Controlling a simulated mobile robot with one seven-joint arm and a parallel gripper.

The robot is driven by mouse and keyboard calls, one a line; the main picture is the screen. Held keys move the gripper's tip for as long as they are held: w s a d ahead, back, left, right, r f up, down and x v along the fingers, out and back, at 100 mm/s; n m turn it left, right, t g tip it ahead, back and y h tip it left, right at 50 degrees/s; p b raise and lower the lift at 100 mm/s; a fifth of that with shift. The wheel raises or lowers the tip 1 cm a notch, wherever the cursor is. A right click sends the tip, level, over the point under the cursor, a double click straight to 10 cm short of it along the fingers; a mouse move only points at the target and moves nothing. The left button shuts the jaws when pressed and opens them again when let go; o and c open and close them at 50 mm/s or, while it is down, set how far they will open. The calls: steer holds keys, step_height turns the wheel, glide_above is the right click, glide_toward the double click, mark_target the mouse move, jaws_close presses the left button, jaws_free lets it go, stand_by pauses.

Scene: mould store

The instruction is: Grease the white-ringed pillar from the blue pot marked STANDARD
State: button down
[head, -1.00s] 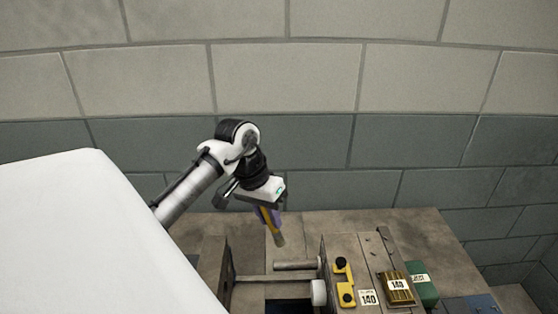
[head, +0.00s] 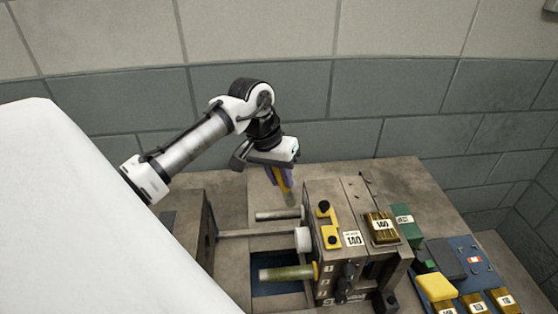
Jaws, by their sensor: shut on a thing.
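My gripper (head: 282,172) is shut on a brush-like tool (head: 290,197) with a yellow handle and a tan, blunt tip pointing down. The tip hangs close to the far bar of the mould; I cannot tell whether they touch. The white-ringed pillar (head: 258,234) is a grey horizontal bar between two upright plates, with a white ring (head: 303,239) at its right end. A bare grey bar (head: 280,215) lies behind it. A greenish bar with a yellow ring (head: 288,273) lies in front. I cannot make out a blue pot marked STANDARD.
The mould block (head: 345,205) carries a yellow clamp (head: 327,225) and a 140 label. A brass block (head: 381,228) and a green box (head: 407,226) sit right of it. A blue tray (head: 446,250) holds a yellow block (head: 436,286) and other pieces. A wall stands behind.

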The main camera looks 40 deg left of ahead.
steer(key=s+a+r+p, duration=0.3)
steer(key=s+a, duration=0.1)
steer(key=s, duration=0.1)
steer(key=shift+s+a, duration=0.4)
steer(key=shift+r, duration=0.1)
